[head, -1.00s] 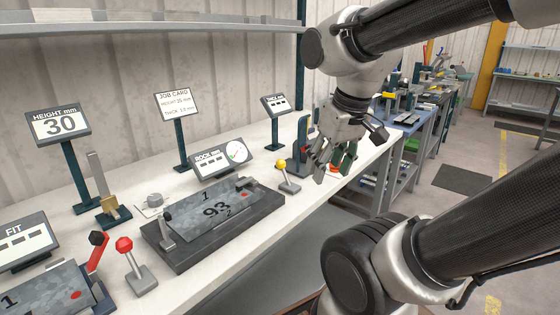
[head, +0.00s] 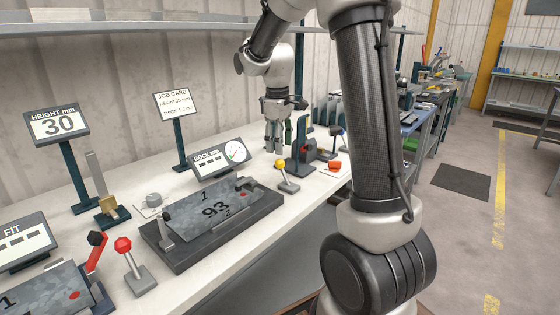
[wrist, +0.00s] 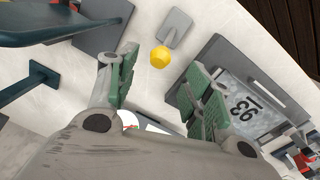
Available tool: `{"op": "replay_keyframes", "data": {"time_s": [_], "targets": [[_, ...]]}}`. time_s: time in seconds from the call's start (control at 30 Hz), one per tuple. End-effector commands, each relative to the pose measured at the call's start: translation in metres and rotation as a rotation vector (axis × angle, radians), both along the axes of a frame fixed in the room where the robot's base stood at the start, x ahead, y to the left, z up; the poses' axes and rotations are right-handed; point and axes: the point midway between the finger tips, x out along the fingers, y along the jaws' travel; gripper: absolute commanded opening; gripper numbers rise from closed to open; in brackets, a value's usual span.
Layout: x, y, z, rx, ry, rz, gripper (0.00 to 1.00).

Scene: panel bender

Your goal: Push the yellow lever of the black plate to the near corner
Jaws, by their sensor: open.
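The yellow lever has a round yellow knob (head: 280,164) on a short stem over a grey base (head: 289,187). It stands at the right end of the dark plate (head: 184,262) that carries the grey sheet marked 93 (head: 214,208). My gripper (head: 273,151) hangs fingers down behind the lever, on its wall side. In the wrist view the yellow knob (wrist: 160,57) lies beyond the spread green fingertips, apparently clear of them. The gripper is open and empty.
A dark upright device (head: 305,150) stands close to the right of my gripper. The ROCK display (head: 221,159) stands behind the plate, left of it. A red-knobbed lever (head: 123,245) stands at the left. The bench front right of the plate is clear.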

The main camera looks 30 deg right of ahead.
Motion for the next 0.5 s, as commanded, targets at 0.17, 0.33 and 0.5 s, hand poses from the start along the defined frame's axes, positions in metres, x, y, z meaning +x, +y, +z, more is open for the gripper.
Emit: {"op": "replay_keyframes", "data": {"time_s": [0.17, 0.33, 0.5], "targets": [[0.000, -0.002, -0.032, 0.001, 0.005, -0.002, 0.51], [0.001, -0.003, -0.055, 0.001, 0.004, -0.003, 0.51], [0.002, -0.004, -0.064, 0.001, 0.002, -0.003, 0.51]]}}
